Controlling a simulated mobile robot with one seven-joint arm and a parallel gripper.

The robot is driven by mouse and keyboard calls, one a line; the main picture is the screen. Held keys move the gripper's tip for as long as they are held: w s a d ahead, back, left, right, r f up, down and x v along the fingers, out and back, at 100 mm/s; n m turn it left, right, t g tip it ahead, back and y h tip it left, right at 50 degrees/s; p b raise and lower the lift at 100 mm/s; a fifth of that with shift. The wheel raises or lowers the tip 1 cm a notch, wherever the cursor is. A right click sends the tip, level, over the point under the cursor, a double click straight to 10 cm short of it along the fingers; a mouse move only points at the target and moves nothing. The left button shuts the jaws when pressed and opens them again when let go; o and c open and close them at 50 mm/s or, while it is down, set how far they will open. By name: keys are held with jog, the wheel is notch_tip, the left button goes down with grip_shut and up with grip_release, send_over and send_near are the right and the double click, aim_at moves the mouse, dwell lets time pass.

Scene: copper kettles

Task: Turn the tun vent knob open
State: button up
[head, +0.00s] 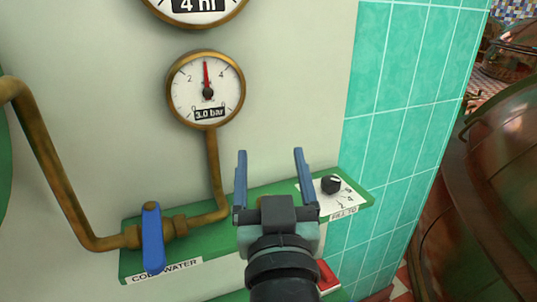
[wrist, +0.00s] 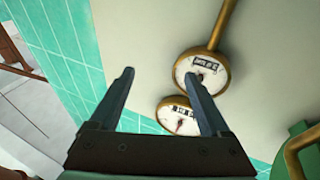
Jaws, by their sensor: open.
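No knob labelled as a tun vent shows in either view. A small black knob (head: 331,185) sits on a white plate labelled "FILL TO", at the right end of a green panel. My gripper (head: 270,151) is open and empty in front of the panel, left of this knob in the head view. Its two blue-grey fingers point up toward the pale wall. In the wrist view my gripper (wrist: 160,74) is also open, with nothing between the fingers. I cannot tell the gap between the fingers and the wall.
A blue lever (head: 152,238) stands on a brass pipe above a "COLD WATER" label. A 3.0 bar gauge (head: 190,92) is on the wall; it shows in the wrist view (wrist: 187,66). Teal tiles (head: 395,100) and a large copper vessel (head: 490,190) are at right.

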notch_tip(320, 180, down, 8)
jog(key=s+g+p, duration=0.3)
jog(key=g+p, duration=0.4)
jog(key=p, duration=1.1)
jog(key=shift+n+y, duration=0.3)
jog(key=x, duration=1.2)
jog(key=shift+d, duration=0.3)
jog(key=shift+c, duration=0.3)
grip_shut()
